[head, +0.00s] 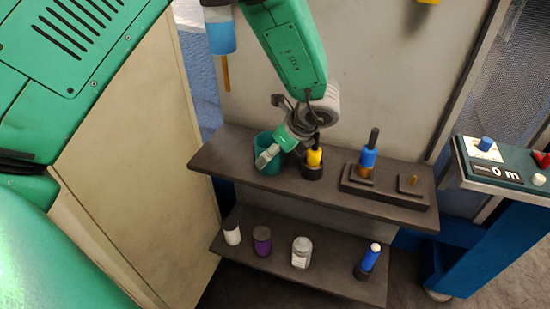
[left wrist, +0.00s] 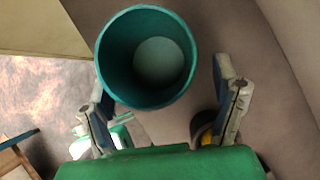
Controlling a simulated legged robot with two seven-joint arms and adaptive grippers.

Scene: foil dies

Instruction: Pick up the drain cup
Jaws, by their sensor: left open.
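The drain cup, a round teal cup, stands on the upper dark shelf (head: 225,160) near its left end in the head view (head: 270,166). The left wrist view looks into its open mouth (left wrist: 108,58), with a pale round bottom inside. My left gripper (head: 283,143) is over the cup in the head view and hides part of its rim. In the left wrist view my left gripper (left wrist: 162,84) is open, one finger to either side of the cup's near part. I cannot tell whether either finger touches it. My right gripper is not in view.
A yellow-topped tool in a dark holder (head: 313,163) stands close right of the cup. Farther right is a dark block with a blue tool (head: 368,158). The lower shelf (head: 332,279) holds several small containers. A blue cart (head: 475,240) stands at the right.

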